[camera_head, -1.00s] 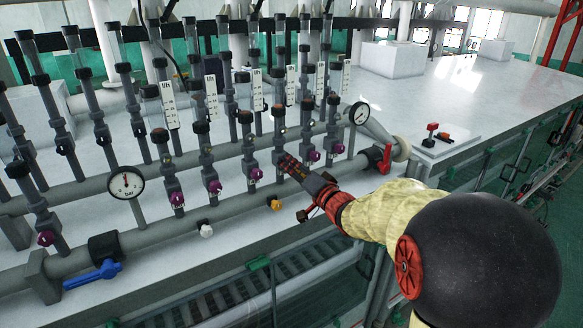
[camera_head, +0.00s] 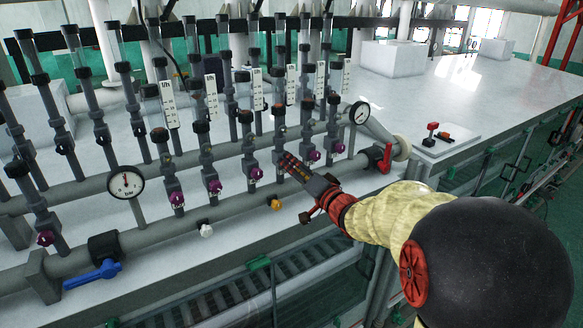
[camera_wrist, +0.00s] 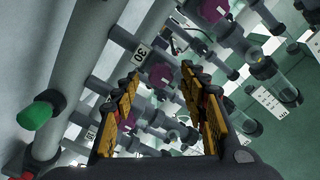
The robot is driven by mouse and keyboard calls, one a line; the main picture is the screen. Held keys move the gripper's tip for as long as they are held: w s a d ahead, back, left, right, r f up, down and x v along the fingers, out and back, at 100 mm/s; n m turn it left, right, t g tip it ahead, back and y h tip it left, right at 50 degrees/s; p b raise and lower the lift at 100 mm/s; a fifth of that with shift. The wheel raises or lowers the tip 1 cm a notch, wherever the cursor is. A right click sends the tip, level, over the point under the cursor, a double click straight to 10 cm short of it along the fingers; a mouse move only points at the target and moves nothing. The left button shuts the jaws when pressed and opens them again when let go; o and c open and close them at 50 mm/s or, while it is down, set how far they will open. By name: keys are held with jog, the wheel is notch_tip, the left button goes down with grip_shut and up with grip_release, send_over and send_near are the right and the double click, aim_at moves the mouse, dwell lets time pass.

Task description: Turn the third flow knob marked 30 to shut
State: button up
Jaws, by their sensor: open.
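In the wrist view, the purple knob (camera_wrist: 160,75) next to the label marked 30 (camera_wrist: 142,52) shows ahead of my gripper (camera_wrist: 161,72), between its two yellow-and-black fingertips. The fingers are open, and a gap shows on both sides of the knob; I cannot tell how far the tips are from it. In the head view, my gripper (camera_head: 284,163) is at the row of purple knobs, between one knob (camera_head: 256,174) on its left and another (camera_head: 314,156) on its right. The knob in front of it is hidden there by the fingers.
Neighbouring purple knobs (camera_wrist: 215,10) stand close by. Glass flow tubes rise above the row. Below run a grey pipe (camera_head: 150,238) with white and orange caps, a blue lever (camera_head: 95,275) and a red valve (camera_head: 383,160). Pressure gauges (camera_head: 126,184) stand at the pipes.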

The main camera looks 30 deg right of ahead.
jog(key=s, duration=1.1)
jog(key=shift+d, duration=0.1)
jog(key=s+d+f+n+g+h, duration=0.1)
jog(key=s+d+f+g+h, duration=0.45)
jog(key=d+f, duration=0.45)
jog(key=s+f+n+g+h+b, duration=0.1)
jog(key=s+f+g+b, duration=0.4)
jog(key=s+f, duration=0.3)
jog(key=s+a+f+n+g+y+b, duration=0.1)
jog(key=s+a+f+n+y+b, duration=0.2)
jog(key=a+f+b, duration=1)
jog(key=s+a+f+n+g+y+b, duration=0.1)
jog(key=s+a+f+n+y+b, duration=0.2)
jog(key=a+f+b, duration=0.9)
jog(key=s+a+n+b, duration=0.2)
jog(key=s+a+b, duration=0.2)
jog(key=a+b, duration=0.1)
jog(key=shift+f, duration=0.4)
